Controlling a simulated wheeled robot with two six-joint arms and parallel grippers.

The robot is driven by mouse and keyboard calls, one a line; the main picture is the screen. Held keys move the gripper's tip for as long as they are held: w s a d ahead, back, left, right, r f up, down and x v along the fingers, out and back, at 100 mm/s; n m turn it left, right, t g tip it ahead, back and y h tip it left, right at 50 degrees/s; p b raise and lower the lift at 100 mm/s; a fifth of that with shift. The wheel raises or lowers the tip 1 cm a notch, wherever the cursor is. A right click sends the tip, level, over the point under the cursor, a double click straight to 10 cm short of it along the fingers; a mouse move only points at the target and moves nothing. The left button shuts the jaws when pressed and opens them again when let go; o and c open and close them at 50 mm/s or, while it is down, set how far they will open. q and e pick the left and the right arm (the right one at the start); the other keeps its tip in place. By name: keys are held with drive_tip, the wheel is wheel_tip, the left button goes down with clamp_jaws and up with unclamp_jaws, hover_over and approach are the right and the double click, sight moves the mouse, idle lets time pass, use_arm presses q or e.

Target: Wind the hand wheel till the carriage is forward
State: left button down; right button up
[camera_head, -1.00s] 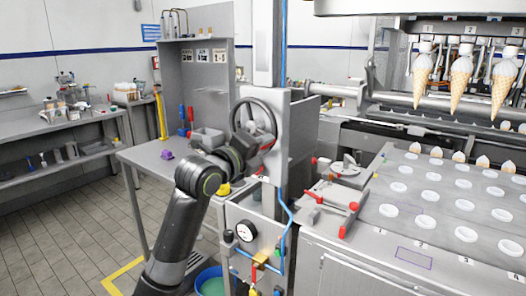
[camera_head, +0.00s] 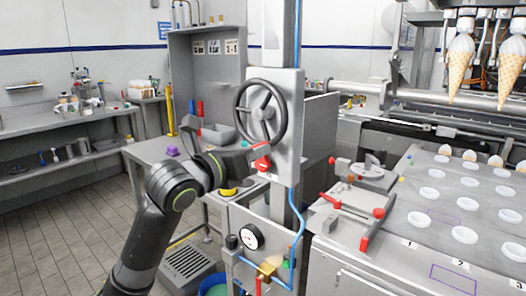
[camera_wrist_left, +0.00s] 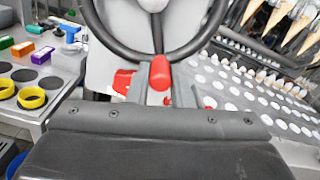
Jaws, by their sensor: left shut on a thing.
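The dark hand wheel (camera_head: 282,110) stands upright on a grey panel in the middle of the head view. Its rim and spokes also show at the top of the left wrist view (camera_wrist_left: 118,46). My left gripper (camera_head: 250,157) is at the lower part of the wheel. In the left wrist view its two fingers (camera_wrist_left: 160,90) stand on either side of a red knob (camera_wrist_left: 160,72) at the wheel's bottom, and they are shut on it. I cannot tell which machine part is the carriage. My right gripper is not in view.
Cones (camera_head: 460,72) hang from the machine at the upper right, over a plate (camera_head: 395,238) with white-rimmed holes. A red-ended bar (camera_head: 350,207) lies beside the panel. A gauge (camera_head: 251,237) and blue hose are below the wheel. A bench with tools is at the left.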

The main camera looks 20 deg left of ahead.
use_arm(q)
drive_tip(key=shift+w+a+f+m, duration=0.2)
drive_tip(key=shift+a+m, duration=0.1)
drive_tip(key=shift+m, duration=0.2)
drive_tip(key=c, duration=1.6)
unclamp_jaws()
drive_tip(key=o, duration=0.3)
drive_tip(key=shift+a, duration=0.15)
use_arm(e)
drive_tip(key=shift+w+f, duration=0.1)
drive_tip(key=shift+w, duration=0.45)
use_arm(q)
drive_tip(key=shift+s, duration=0.1)
